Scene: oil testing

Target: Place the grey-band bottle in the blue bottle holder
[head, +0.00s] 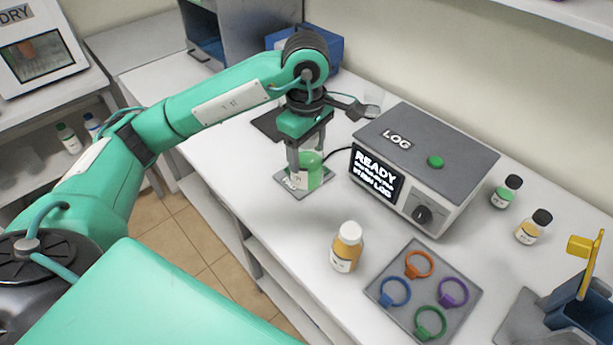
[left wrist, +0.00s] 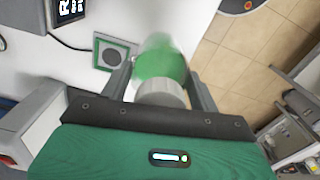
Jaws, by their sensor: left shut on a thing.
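My left gripper (head: 306,172) points down and is shut on a bottle with green contents (head: 314,171). In the left wrist view the bottle's pale grey cap (left wrist: 160,92) and green body (left wrist: 158,62) show between the fingers. I cannot make out a grey band on it. It is over or on a small square grey pad (head: 281,177); I cannot tell whether it touches. The blue bottle holder (head: 396,292) is an empty blue ring on a grey tray (head: 388,262), to the front right of the gripper. My right gripper is not in view.
The tray also has orange (head: 419,264), purple (head: 453,292) and green (head: 430,322) rings. An amber bottle with a white cap (head: 346,249) stands left of the tray. A LOG box (head: 425,165) stands behind it. Two black-capped bottles (head: 506,191) are at the right.

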